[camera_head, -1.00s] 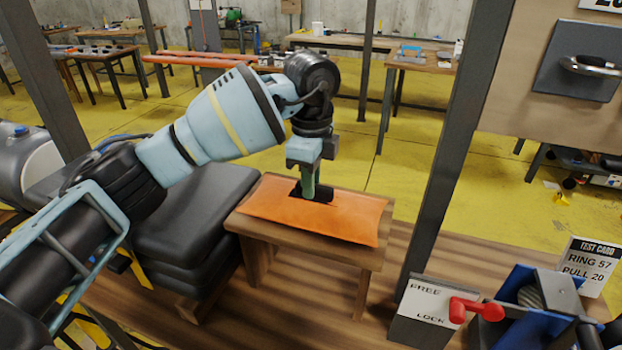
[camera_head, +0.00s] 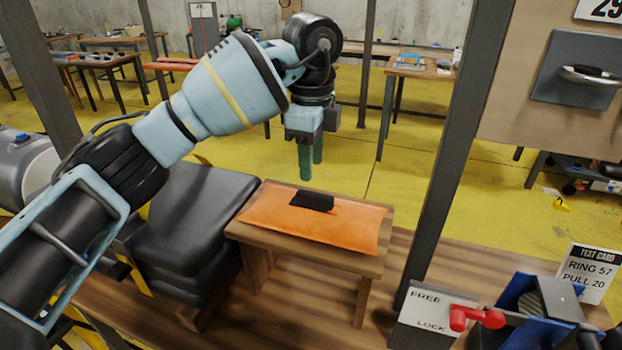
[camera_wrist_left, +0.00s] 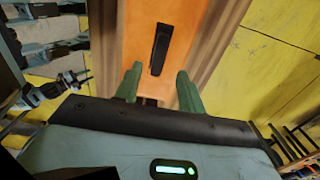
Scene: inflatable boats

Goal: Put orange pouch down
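The orange pouch (camera_head: 345,222) lies flat on a small wooden stand (camera_head: 375,262). A black tab (camera_head: 312,201) stands up from the middle of its top. My left gripper (camera_head: 311,172) is above the pouch, with its green fingers pointing down, apart from each other and empty. In the left wrist view the open fingers (camera_wrist_left: 158,85) are spread, and the pouch (camera_wrist_left: 186,18) with its black tab (camera_wrist_left: 160,48) shows beyond them. My right gripper is not in view.
A black padded stack (camera_head: 195,220) stands left of the stand. A dark metal post (camera_head: 440,160) rises to its right. At the lower right are a FREE/LOCK plate (camera_head: 425,315) with a red lever (camera_head: 475,317) and a test card (camera_head: 588,272). Yellow floor lies behind.

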